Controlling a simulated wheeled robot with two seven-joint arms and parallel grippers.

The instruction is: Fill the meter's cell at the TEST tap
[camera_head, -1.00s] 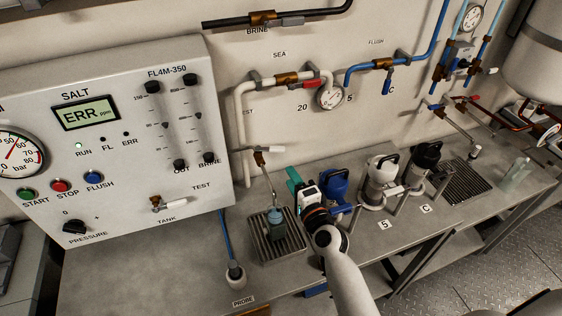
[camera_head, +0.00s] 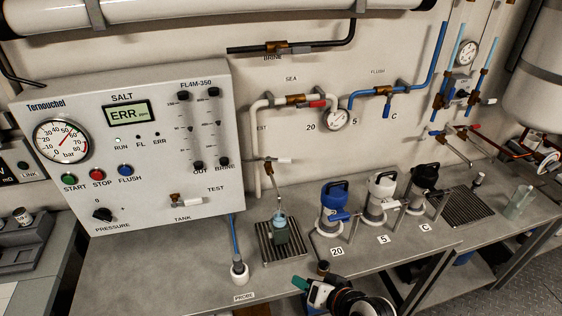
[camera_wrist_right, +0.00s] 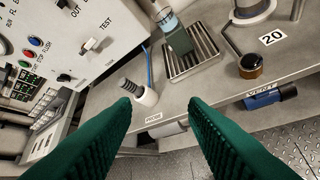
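The meter (camera_head: 281,232), a dark green-grey body with a pale blue cell (camera_head: 280,218) on top, stands on the drip grate (camera_head: 262,246). The TEST tap (camera_head: 268,160), with a white lever (camera_head: 284,160), has its spout ending just above or at the cell; I cannot tell the gap or any water level. The meter also shows in the right wrist view (camera_wrist_right: 180,40). My right gripper (camera_head: 303,285) is at the bench's front edge, apart from the meter. Its green fingers are spread and empty in the right wrist view (camera_wrist_right: 160,102). My left gripper is not in view.
The panel (camera_head: 150,165) displays ERR. A probe (camera_head: 238,268) stands in a white holder left of the grate. Blue-, white- and black-topped units (camera_head: 383,190) stand right of the grate, marked 20, 5 and C. A short dark-capped pipe (camera_head: 323,268) is by the front edge.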

